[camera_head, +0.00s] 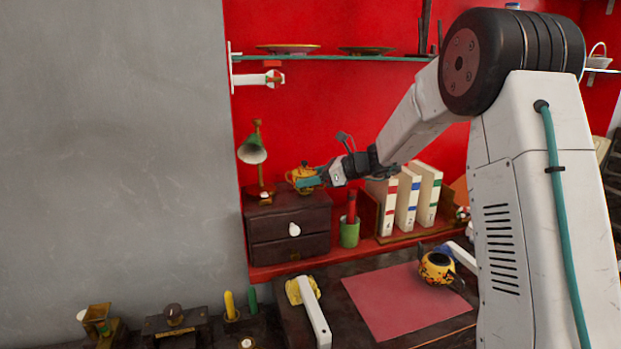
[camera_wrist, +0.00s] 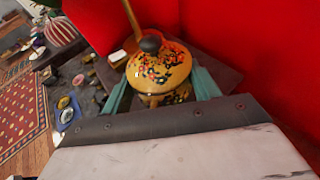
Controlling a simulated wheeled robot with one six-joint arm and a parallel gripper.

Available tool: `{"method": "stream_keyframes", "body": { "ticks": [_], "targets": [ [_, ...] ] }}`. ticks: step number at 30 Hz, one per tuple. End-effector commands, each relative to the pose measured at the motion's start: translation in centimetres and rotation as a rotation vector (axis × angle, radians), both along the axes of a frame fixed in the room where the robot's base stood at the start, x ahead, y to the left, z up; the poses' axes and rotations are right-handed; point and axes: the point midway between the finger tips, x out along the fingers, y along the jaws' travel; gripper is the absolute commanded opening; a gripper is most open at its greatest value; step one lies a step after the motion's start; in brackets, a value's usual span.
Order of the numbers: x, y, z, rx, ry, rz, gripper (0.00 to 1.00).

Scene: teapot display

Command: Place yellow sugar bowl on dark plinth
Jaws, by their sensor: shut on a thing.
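The yellow sugar bowl (camera_head: 301,174), with a dark knobbed lid and a flower pattern, is held upright between the teal fingers of my gripper (camera_head: 311,182). In the wrist view the bowl (camera_wrist: 158,72) fills the space between the two fingers (camera_wrist: 160,88). My gripper reaches in from the right, over a dark wooden block with two drawers (camera_head: 290,232). I cannot tell whether the bowl touches the block's top. No separate dark plinth stands out clearly; a dark surface (camera_wrist: 222,72) lies under and behind the bowl in the wrist view.
A green cup (camera_head: 349,232) and white binders (camera_head: 408,200) are to the right. A yellow-and-black teapot (camera_head: 436,267) sits on a pink mat (camera_head: 395,305). A glass shelf (camera_head: 300,57) hangs above; the red wall is close behind.

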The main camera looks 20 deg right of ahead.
Motion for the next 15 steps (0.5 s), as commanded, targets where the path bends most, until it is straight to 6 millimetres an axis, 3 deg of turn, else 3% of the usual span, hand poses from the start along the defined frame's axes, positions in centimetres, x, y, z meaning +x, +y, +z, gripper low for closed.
{"method": "stream_keyframes", "body": {
  "ticks": [4, 5, 7, 15],
  "targets": [
    [0.00, 0.00, -0.35, 0.001, 0.001, 0.000, 0.35],
    [0.00, 0.00, -0.36, 0.000, 0.000, 0.000, 0.66],
    [0.00, -0.01, -0.34, 0.000, 0.000, 0.000, 0.82],
    [-0.01, 0.00, -0.28, 0.000, 0.000, 0.000, 0.82]
  ]
}}
